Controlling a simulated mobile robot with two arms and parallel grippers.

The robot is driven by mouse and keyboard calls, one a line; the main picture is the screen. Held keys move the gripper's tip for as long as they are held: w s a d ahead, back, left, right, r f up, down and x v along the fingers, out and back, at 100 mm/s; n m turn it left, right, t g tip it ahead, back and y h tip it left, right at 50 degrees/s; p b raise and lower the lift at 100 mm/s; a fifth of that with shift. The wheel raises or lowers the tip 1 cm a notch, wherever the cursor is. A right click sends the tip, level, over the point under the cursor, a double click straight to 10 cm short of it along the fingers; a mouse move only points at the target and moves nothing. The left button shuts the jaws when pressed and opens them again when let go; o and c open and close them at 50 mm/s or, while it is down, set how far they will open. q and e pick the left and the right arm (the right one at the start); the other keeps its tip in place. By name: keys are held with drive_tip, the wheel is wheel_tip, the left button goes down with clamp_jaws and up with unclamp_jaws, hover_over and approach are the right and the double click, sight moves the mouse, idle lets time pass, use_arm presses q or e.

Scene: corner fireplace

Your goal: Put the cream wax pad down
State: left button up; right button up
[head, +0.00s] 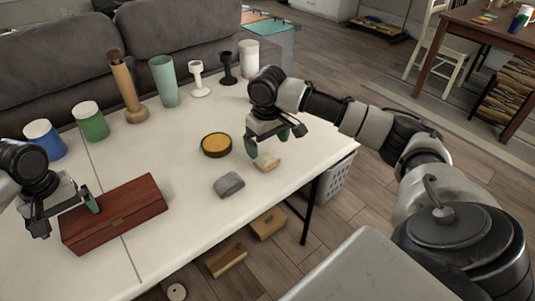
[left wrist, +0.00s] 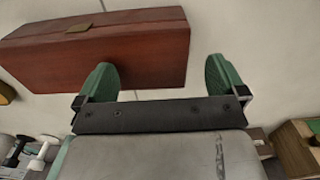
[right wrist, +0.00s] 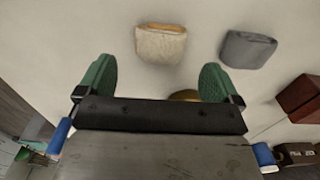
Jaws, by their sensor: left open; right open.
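The cream wax pad (head: 267,162) lies on the white table near its front right part. It also shows in the right wrist view (right wrist: 161,45), just beyond the fingertips. My right gripper (head: 276,140) is open and empty, close above and behind the pad; its green fingers (right wrist: 158,78) are apart with nothing between them. My left gripper (head: 66,211) is open at the left, by the reddish-brown wooden box (head: 115,213). In the left wrist view the box (left wrist: 100,50) lies ahead of its spread fingers (left wrist: 160,77).
A grey pad (head: 229,185) and a round tin with yellow-orange contents (head: 216,145) lie near the cream pad. Several cups, candle holders and a brush (head: 126,85) line the table's back edge. Wooden blocks (head: 226,260) are below the table. The white tabletop (head: 185,240) is bare at the front.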

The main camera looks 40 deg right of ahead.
sight(267, 155)
wheel_tip(267, 155, up, 6)
drive_tip(key=shift+r, duration=0.2)
drive_tip(key=shift+o, duration=0.3)
drive_tip(key=shift+o, duration=0.2)
drive_tip(key=shift+s+d+f, duration=0.15)
drive_tip(key=shift+s+d, duration=0.05)
drive_tip(key=shift+s, duration=0.25)
wheel_tip(267, 155, down, 7)
drive_tip(key=shift+r, duration=0.1)
drive_tip(key=f, duration=0.3)
drive_tip(key=w+f, duration=0.1)
drive_tip(key=f, duration=0.1)
drive_tip(key=shift+a+f, duration=0.1)
drive_tip(key=shift+a, duration=0.05)
drive_tip(key=shift+c, duration=0.2)
drive_tip(key=c, duration=1)
